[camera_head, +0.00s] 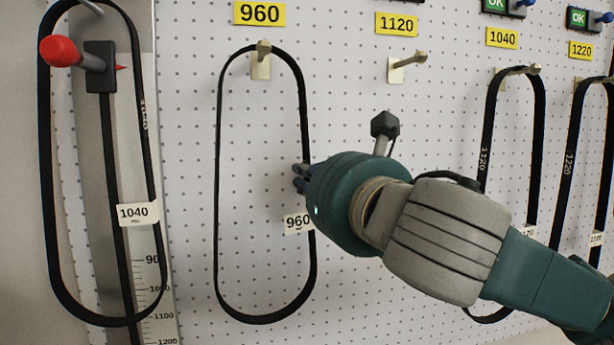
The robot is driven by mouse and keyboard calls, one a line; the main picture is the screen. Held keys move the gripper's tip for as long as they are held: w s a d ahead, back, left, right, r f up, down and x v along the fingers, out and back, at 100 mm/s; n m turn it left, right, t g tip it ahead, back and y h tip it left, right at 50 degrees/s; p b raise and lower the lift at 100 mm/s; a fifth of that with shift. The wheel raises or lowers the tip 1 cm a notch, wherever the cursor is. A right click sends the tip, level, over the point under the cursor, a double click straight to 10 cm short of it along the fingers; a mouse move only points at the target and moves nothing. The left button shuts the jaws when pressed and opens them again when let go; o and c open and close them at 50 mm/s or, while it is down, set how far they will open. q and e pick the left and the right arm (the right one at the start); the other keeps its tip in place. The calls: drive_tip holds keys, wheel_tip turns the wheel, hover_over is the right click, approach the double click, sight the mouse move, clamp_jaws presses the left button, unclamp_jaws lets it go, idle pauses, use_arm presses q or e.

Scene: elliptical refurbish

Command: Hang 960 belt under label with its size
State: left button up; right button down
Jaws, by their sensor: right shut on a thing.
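The black 960 belt (218,180) hangs as a long loop over the beige hook (262,62) under the yellow 960 label (259,13). Its white tag (297,222) reads 960 and is partly covered by my right arm. My right gripper (300,178) is at the belt's right strand, shut on it at about mid-height. The gripper's fingers are mostly hidden behind its own wrist. My left gripper is not in view.
The hook under the 1120 label (407,67) is empty. A belt tagged 1040 (137,214) hangs at left by a measuring scale and a red-knobbed lever (60,51). Belts (540,150) hang under the 1040 and 1220 labels at right. Pegboard around the 960 belt is clear.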

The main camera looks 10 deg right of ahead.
idle(0.3)
drive_tip(key=c, duration=1.8)
unclamp_jaws()
